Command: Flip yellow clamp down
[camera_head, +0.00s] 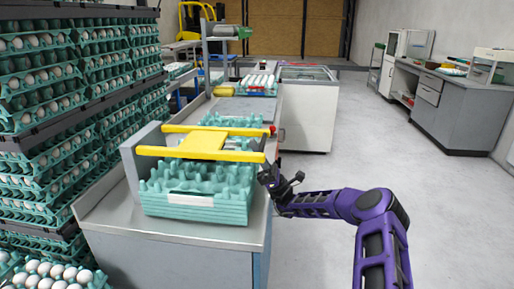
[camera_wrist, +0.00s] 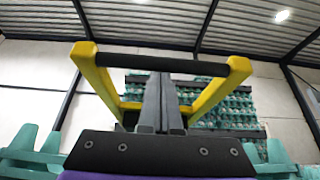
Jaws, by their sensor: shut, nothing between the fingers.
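The yellow clamp (camera_head: 205,143) lies over the stack of empty teal egg trays (camera_head: 195,209) on the metal counter. Its frame has a long front bar, a back bar and a flat plate between. In the wrist view the yellow clamp (camera_wrist: 95,75) shows two yellow arms joined by a black bar, seen from below. My gripper (camera_head: 298,178) is at the right end of the clamp's front bar, beside the tray stack. In the wrist view my gripper (camera_wrist: 161,95) is shut with its fingers upright and reaching up to the black bar. Whether they touch it I cannot tell.
Tall stacks of egg-filled trays (camera_head: 40,77) stand on the left. A grey side wall (camera_head: 133,165) borders the tray stack. A white cabinet (camera_head: 307,115) stands behind my gripper. The floor (camera_head: 400,175) to the right is clear up to the grey desk (camera_head: 462,112).

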